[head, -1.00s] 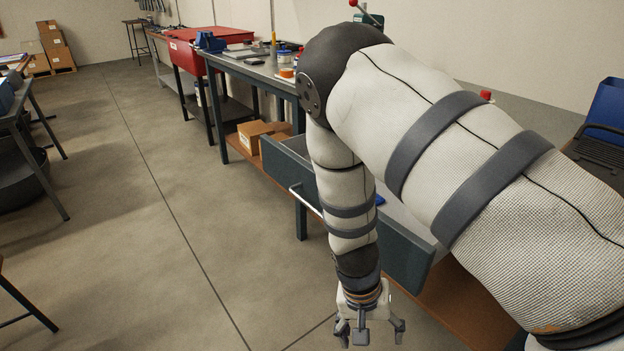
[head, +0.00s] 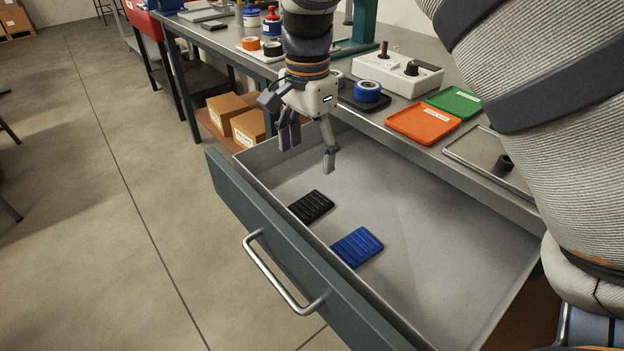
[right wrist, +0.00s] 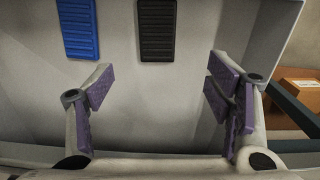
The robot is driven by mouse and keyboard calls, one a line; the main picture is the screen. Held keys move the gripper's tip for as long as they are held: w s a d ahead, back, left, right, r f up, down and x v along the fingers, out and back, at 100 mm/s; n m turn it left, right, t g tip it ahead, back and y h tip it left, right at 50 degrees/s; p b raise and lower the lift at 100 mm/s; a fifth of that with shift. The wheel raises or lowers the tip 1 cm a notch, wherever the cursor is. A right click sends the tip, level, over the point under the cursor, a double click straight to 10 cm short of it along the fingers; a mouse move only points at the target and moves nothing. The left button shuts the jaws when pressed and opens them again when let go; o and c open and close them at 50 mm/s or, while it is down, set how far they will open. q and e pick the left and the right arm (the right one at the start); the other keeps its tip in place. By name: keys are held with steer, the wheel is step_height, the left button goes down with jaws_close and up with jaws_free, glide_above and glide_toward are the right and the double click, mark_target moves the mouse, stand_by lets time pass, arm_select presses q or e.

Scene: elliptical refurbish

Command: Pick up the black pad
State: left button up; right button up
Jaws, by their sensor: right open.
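The black pad (head: 311,206) is a small ribbed rectangle lying flat in the open drawer (head: 440,240), near its left front corner. In the right wrist view the black pad (right wrist: 157,29) is at the top, beyond the fingers and roughly between them. My right gripper (head: 309,155) points down over the back left part of the drawer, open and empty, apart from the pad. The right wrist view shows its spread fingers (right wrist: 165,100) with purple inner faces. My left gripper is not in view.
A blue ribbed pad (head: 357,246) lies beside the black one; it also shows in the right wrist view (right wrist: 79,27). The drawer has raised walls and a front handle (head: 280,278). Orange (head: 424,122) and green (head: 454,102) trays lie on the bench above. The drawer's right part is clear.

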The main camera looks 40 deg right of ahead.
mark_target(310, 203)
steer(key=f, duration=1.2)
steer(key=shift+s+b, duration=0.3)
steer(key=shift+r, duration=0.15)
steer(key=c, duration=1.3)
